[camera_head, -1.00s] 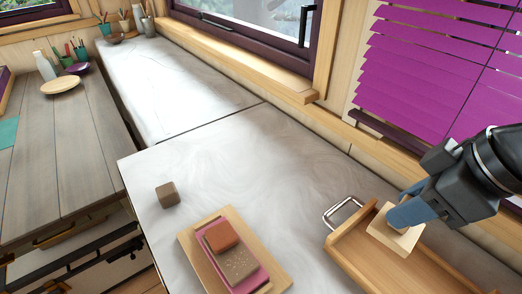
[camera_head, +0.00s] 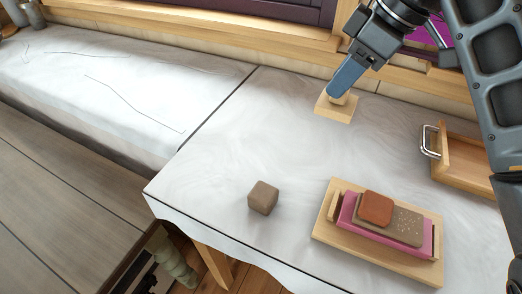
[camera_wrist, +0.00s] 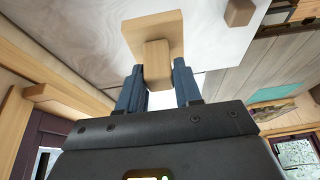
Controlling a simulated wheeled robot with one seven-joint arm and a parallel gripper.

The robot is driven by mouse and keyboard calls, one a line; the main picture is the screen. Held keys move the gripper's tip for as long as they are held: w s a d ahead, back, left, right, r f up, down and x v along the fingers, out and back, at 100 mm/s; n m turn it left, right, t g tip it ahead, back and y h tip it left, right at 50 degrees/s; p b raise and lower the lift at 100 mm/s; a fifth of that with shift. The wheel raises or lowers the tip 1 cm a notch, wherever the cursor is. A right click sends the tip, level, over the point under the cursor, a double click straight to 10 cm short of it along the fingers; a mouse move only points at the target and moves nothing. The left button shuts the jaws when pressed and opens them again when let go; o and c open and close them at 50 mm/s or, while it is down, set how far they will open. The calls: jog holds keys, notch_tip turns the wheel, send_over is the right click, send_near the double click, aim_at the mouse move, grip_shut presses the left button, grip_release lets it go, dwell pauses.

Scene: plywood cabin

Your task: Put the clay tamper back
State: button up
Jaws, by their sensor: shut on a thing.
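The clay tamper is a pale wooden block with a square plate (camera_head: 336,109) and a short handle. My gripper (camera_head: 341,92) is shut on its handle, with the plate below the fingers, over the back of the white table near the window ledge. In the wrist view the handle (camera_wrist: 157,62) sits between my two blue fingers (camera_wrist: 159,85), and the plate (camera_wrist: 152,30) spreads beyond it. I cannot tell whether the plate touches the table or hangs just above it.
A wooden tray (camera_head: 463,176) with a metal handle stands at the right. A board (camera_head: 330,232) carries a pink holder with brown and red blocks. A small brown cube (camera_head: 263,197) lies at the front. The white table (camera_head: 230,150) is clear at the left and middle.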

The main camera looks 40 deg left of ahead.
jog(key=w+a+b, duration=0.1)
jog(key=w+a+f+b, duration=0.1)
jog(key=shift+w+a+f, duration=0.3)
jog(key=shift+s+a+f, duration=0.1)
jog(key=shift+a, duration=0.2)
jog(key=shift+s+a+f+p, duration=0.4)
jog(key=shift+s+a+f, duration=0.9)
jog(key=shift+f, duration=0.45)
jog(key=shift+s+a+f+p, duration=0.35)
jog(key=shift+s+a+f, duration=0.95)
jog(key=shift+f, duration=0.5)
jog(key=shift+s+a+f+p, duration=0.4)
jog(key=shift+s+a+f, duration=0.65)
jog(key=shift+a+f, duration=0.55)
jog(key=shift+d+f, duration=0.15)
jog(key=shift+f, duration=0.1)
jog(key=o, duration=1)
jog(key=shift+o, duration=0.2)
jog(key=v, duration=1.2)
jog(key=shift+b, duration=0.45)
